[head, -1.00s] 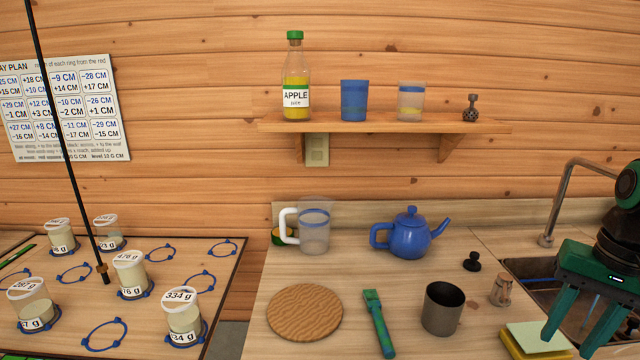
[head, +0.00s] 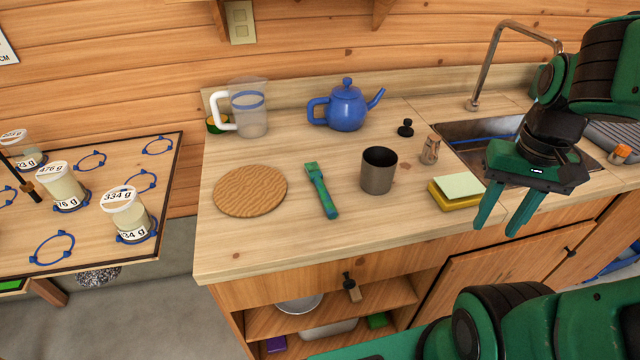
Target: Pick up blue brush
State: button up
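A long thin blue thing (head: 482,139), perhaps the handle of the blue brush, lies in the sink (head: 465,160); my arm partly hides the sink, and I see no bristles. A narrow green tool with blue patches (head: 321,190) lies on the counter between the round wooden board and the dark cup; I cannot tell if it is a brush. My gripper (head: 500,231) is open and empty, fingers pointing down, in front of the sink and right of the sponge in the picture.
On the counter (head: 270,250) are a wooden board (head: 250,191), dark cup (head: 378,171), blue teapot (head: 346,108), clear pitcher (head: 250,112), small shaker (head: 431,150), black knob-like thing (head: 405,128) and yellow sponge (head: 455,194). The faucet (head: 484,70) rises behind the sink. The counter's front left is clear.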

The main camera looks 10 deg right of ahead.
aim_at(313, 169)
jog(key=z, duration=0.55)
jog(key=k, duration=1.15)
jog(key=u, duration=0.55)
jog(key=i, duration=1)
